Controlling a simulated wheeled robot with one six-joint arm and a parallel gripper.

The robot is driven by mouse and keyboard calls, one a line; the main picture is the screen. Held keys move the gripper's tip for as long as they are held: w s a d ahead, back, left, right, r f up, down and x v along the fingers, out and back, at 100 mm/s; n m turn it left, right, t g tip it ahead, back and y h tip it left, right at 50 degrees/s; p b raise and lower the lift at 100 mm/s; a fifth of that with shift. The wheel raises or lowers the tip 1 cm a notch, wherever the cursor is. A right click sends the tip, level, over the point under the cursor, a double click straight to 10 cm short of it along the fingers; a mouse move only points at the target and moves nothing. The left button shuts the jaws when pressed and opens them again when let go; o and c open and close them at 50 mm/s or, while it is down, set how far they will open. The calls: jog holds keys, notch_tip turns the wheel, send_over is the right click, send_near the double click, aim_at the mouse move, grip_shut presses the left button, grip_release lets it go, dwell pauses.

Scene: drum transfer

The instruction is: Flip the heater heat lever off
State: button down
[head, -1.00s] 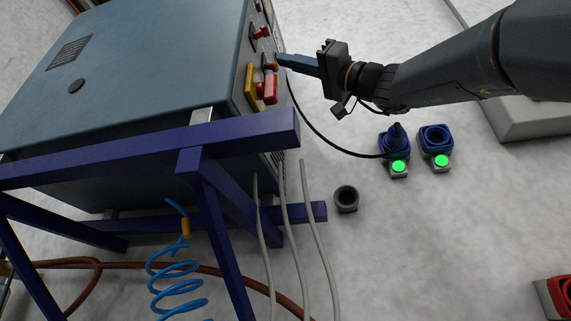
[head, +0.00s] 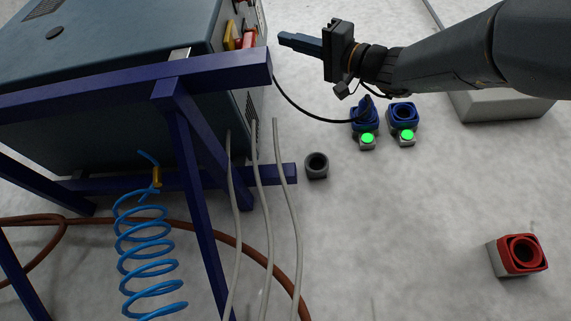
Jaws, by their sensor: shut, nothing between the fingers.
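The heater is a grey-blue cabinet (head: 120,95) at the upper left of the head view, behind a blue frame. On its right-hand panel I see a yellow part (head: 232,36) and a red part (head: 249,39) near the top edge. The upper part of the panel is out of the picture, and I cannot tell which control is the heat lever or how it is set. My gripper (head: 284,39) is shut and empty. Its fingertips point left at the panel, a little to the right of the red part, with a gap between.
The blue frame (head: 130,83) stands in front of the cabinet. A blue coiled hose (head: 148,255) and grey cables (head: 290,215) hang at the frame.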

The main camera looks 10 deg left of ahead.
jog(key=shift+d+f+b, duration=0.65)
jog(key=shift+f+b, duration=0.1)
dwell(0.3)
